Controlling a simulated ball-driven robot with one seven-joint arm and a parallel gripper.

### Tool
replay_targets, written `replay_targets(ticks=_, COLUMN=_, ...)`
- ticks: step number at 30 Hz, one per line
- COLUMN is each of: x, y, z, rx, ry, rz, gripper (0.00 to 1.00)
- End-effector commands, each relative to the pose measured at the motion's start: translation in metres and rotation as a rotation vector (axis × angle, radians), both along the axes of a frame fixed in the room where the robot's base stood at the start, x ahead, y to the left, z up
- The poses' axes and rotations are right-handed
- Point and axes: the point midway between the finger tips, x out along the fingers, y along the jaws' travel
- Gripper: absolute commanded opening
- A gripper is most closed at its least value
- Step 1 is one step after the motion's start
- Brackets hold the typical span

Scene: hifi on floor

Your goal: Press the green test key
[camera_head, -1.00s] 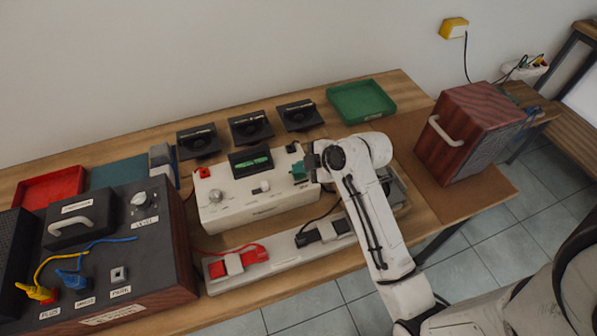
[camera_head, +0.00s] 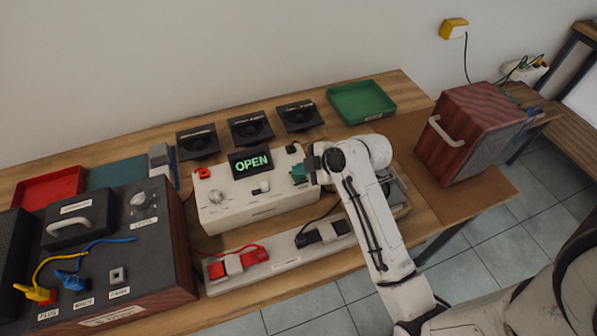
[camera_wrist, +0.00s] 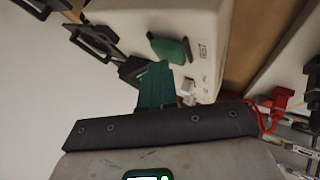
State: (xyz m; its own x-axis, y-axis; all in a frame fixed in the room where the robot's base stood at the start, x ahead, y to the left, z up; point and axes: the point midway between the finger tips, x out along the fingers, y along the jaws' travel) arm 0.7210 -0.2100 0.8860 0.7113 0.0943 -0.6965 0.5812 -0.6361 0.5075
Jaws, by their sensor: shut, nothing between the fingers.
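A white tester box (camera_head: 243,203) stands on the wooden bench, with knobs and a small black display (camera_head: 251,161) at its back that reads "OPEN" in bright green. My gripper (camera_head: 298,173) points down at the right end of the box. Its green fingers (camera_wrist: 155,86) are together with nothing between them.
Small black stands (camera_head: 250,128) and a green tray (camera_head: 361,101) are behind the box. A white strip with a red clip (camera_head: 238,263) lies in front. A large dark unit (camera_head: 110,250) with cables is left, a wooden-sided box (camera_head: 470,133) right.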

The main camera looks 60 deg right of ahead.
Motion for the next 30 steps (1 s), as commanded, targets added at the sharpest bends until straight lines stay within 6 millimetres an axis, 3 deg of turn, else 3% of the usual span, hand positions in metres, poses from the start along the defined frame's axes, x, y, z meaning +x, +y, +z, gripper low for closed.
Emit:
replay_targets(ticks=10, x=0.000, y=0.000, z=0.018, rx=0.000, ry=0.001, rz=0.000, gripper=0.00)
replay_targets(ticks=23, x=0.000, y=0.000, z=0.021, rx=0.000, ry=0.000, rz=0.000, gripper=0.00)
replay_targets(ticks=30, x=0.000, y=0.000, z=0.041, rx=0.000, ry=0.000, rz=0.000, gripper=0.00)
